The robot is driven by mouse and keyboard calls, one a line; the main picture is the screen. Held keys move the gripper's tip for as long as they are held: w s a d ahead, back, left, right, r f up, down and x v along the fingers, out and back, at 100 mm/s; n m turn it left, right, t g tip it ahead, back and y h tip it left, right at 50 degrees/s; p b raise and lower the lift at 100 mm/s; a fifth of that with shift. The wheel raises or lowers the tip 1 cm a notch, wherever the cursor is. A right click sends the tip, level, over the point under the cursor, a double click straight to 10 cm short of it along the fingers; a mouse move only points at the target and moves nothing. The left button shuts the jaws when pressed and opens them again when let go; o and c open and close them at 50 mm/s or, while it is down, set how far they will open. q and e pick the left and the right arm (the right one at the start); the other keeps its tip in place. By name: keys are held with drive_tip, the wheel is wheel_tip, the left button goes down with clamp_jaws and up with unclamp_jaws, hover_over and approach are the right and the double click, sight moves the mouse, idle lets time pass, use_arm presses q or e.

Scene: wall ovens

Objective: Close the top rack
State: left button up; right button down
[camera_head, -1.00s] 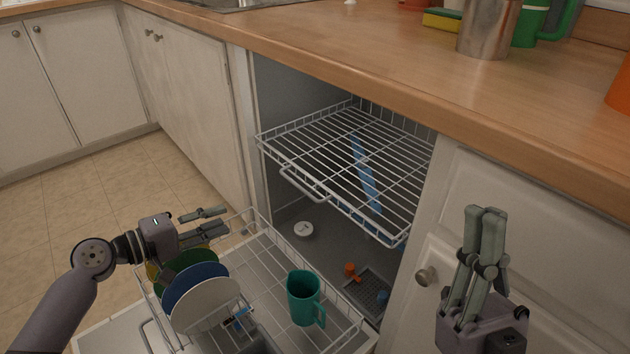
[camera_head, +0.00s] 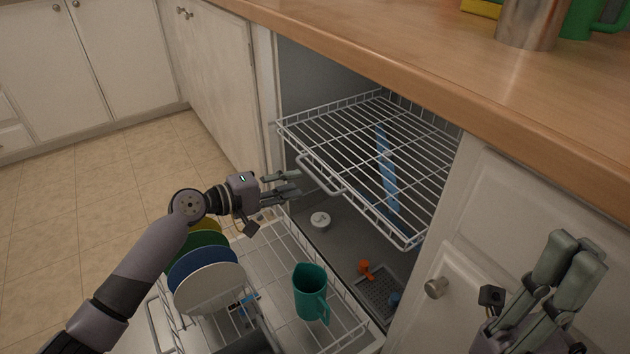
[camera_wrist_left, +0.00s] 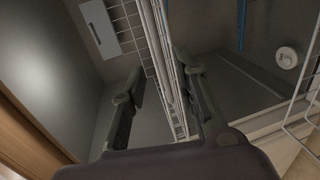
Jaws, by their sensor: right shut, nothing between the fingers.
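The white wire top rack (camera_head: 345,150) is pulled part way out of the dishwasher under the counter. Its front has a raised wire handle (camera_head: 318,180). My left gripper (camera_head: 284,186) is open, just left of and close to the rack's front handle. In the left wrist view the rack's wire edge (camera_wrist_left: 166,62) shows between the two spread fingers (camera_wrist_left: 160,105); I cannot tell whether they touch it. My right gripper (camera_head: 572,258) is shut and empty, in front of the cabinet at the lower right.
The lower rack (camera_head: 345,322) is out below, holding several plates (camera_head: 208,285) and a teal mug (camera_head: 309,292). The wooden counter (camera_head: 420,62) overhangs the dishwasher opening. A cabinet door with a knob (camera_head: 436,288) is at right. Floor (camera_head: 90,200) is clear at left.

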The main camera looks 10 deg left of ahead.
sight(315, 178)
use_arm(q)
drive_tip(key=b+x, duration=0.1)
drive_tip(key=x, duration=0.6)
drive_tip(key=shift+w, duration=0.1)
drive_tip(key=shift+c, duration=0.5)
clamp_jaws()
